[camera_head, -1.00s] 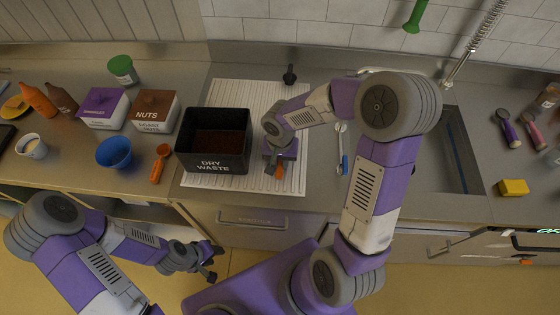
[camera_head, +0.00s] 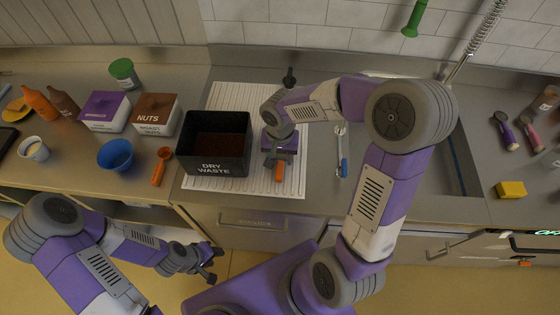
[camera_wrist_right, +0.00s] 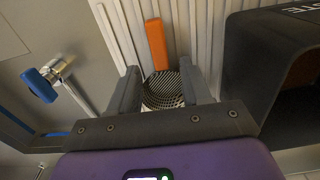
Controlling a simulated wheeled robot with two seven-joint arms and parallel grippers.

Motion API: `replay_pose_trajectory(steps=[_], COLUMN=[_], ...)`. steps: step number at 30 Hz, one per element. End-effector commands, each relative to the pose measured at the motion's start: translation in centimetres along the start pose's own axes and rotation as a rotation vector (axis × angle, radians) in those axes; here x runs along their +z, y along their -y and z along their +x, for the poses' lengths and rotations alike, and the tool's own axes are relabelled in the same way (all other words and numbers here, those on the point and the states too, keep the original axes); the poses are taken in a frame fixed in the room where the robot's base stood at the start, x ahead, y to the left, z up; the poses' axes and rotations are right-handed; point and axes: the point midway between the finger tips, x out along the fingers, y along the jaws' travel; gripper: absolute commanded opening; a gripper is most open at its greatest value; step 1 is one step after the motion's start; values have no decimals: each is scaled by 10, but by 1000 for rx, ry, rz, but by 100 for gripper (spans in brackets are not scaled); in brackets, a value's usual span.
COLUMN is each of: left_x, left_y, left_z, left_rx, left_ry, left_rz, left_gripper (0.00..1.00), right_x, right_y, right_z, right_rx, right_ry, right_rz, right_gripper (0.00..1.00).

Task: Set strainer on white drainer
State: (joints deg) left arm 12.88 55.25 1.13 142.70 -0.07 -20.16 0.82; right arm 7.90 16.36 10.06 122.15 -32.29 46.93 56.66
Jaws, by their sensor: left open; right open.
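The strainer has an orange handle (camera_head: 280,172) that lies on the ribbed white drainer (camera_head: 228,97), at its front right part. In the right wrist view its dark mesh bowl (camera_wrist_right: 163,92) shows between my fingers, and the orange handle (camera_wrist_right: 157,44) points away. My right gripper (camera_head: 278,160) is over the strainer's bowl. It is open, with one finger (camera_wrist_right: 127,88) on each side of the bowl and a gap to each. In the head view the gripper hides the bowl. My left gripper (camera_head: 212,262) is open and empty, low in front of the counter.
A black dry waste bin (camera_head: 214,142) stands on the drainer, left of my right gripper. A blue bowl (camera_head: 115,155) and an orange scoop (camera_head: 160,166) are on the left counter.

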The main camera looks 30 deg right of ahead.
Motion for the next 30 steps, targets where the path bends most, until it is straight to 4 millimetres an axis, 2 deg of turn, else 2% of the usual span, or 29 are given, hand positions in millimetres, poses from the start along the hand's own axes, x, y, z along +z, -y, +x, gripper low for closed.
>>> replay_pose_trajectory(steps=[1, 3, 10, 16, 30], left_x=[0, 0, 0, 0, 1], left_y=[-2, -2, -4, -4, -4], left_z=[-4, -6, -11, -12, -11], left_rx=[0, 0, 0, 0, 0], left_ry=[0, 0, 0, 0, 0], left_rz=[0, 0, 0, 0, 0], left_gripper=[43, 43, 43, 43, 43], right_x=[0, -1, 0, 0, 0], right_y=[0, 1, 0, 0, 0], right_z=[-15, -30, -63, -72, -71], right_rx=[-3, -3, -1, 0, 0], right_ry=[-4, -4, -1, 2, 2], right_rz=[2, 0, 0, 0, 0], right_gripper=[48, 48, 48, 48, 48])
